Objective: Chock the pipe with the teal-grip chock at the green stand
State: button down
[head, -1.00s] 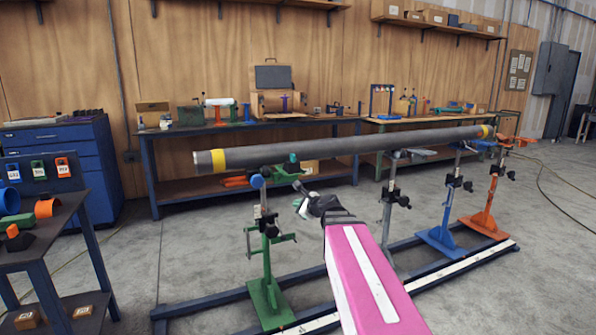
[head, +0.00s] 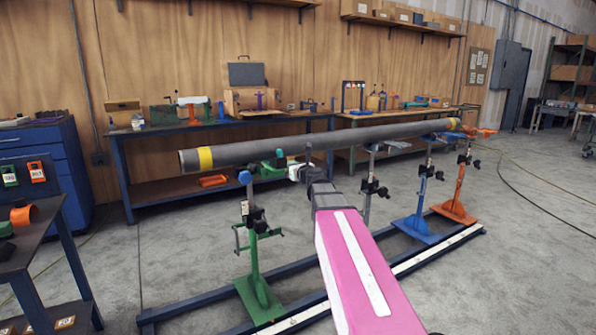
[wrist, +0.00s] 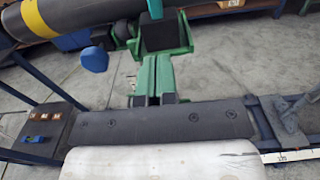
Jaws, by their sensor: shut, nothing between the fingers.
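The grey pipe (head: 330,143) with yellow bands lies across the stands, its near end at the left in the head view. The green stand (head: 251,250) is under that end. A green tray (wrist: 186,40) at the stand's upper part holds the chock, a dark block (wrist: 160,36) with a teal grip (wrist: 155,8). The teal grip also shows below the pipe in the head view (head: 280,154). My gripper (head: 296,171) is shut and empty, just right of the tray. Contact with the tray or chock cannot be told.
A blue stand (head: 417,224) and an orange stand (head: 460,198) carry the pipe farther right. A blue floor rail (head: 200,312) runs under the stands. A dark side table (head: 35,250) stands at left, workbenches (head: 180,128) behind. The blue knob (wrist: 95,57) sits beside the pipe.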

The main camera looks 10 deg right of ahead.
aim_at(282, 160)
jog(key=x, duration=0.7)
jog(key=x, duration=0.3)
jog(key=shift+w, duration=0.15)
